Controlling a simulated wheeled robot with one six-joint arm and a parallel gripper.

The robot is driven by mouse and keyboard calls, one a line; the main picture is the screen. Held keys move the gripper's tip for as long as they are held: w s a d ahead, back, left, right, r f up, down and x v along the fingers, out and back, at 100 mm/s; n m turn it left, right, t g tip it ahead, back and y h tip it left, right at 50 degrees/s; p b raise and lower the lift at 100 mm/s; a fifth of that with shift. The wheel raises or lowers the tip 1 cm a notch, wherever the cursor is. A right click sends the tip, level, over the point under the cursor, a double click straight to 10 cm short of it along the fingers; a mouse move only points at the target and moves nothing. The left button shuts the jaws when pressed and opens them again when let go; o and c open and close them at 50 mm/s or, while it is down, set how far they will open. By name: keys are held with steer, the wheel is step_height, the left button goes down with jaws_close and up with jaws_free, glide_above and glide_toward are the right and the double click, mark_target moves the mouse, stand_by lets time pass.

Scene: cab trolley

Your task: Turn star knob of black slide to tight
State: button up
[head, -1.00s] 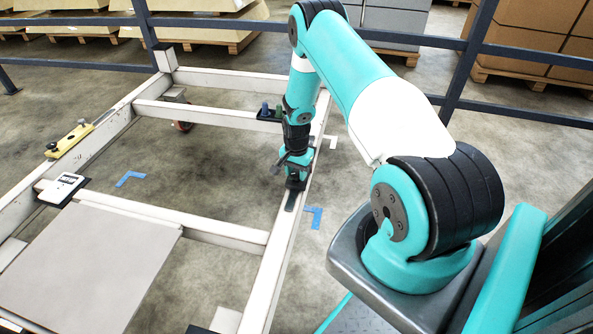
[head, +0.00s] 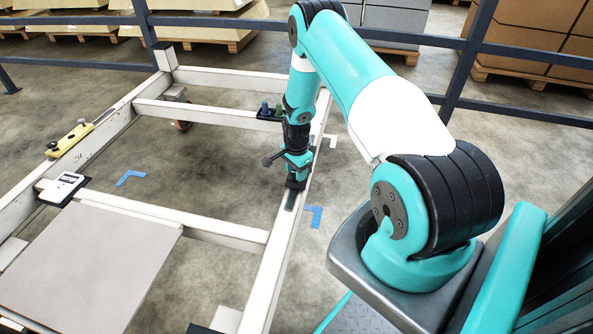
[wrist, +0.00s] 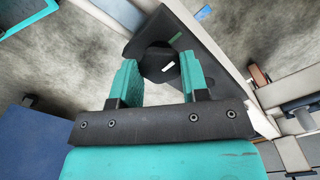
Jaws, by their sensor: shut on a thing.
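The black slide (head: 290,201) lies on the right-hand white beam of the trolley frame, below my gripper (head: 296,180). In the wrist view the slide (wrist: 214,68) is a dark plate, and its black star knob (wrist: 158,66) sits between the two teal fingers of my gripper (wrist: 158,80). The fingers are shut on the knob from both sides. A small white mark shows on the knob and a green mark on the plate near it. In the head view the knob is hidden by my gripper.
A yellow slide (head: 70,139) with a dark knob and a white device (head: 64,187) sit on the left beam. A blue railing (head: 220,22) runs behind the trolley (head: 200,117).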

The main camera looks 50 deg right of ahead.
steer(key=o, duration=0.9)
step_height(320, 180, up, 17)
steer(key=p, duration=0.3)
steer(key=shift+r, duration=0.2)
steer(key=shift+d, duration=0.1)
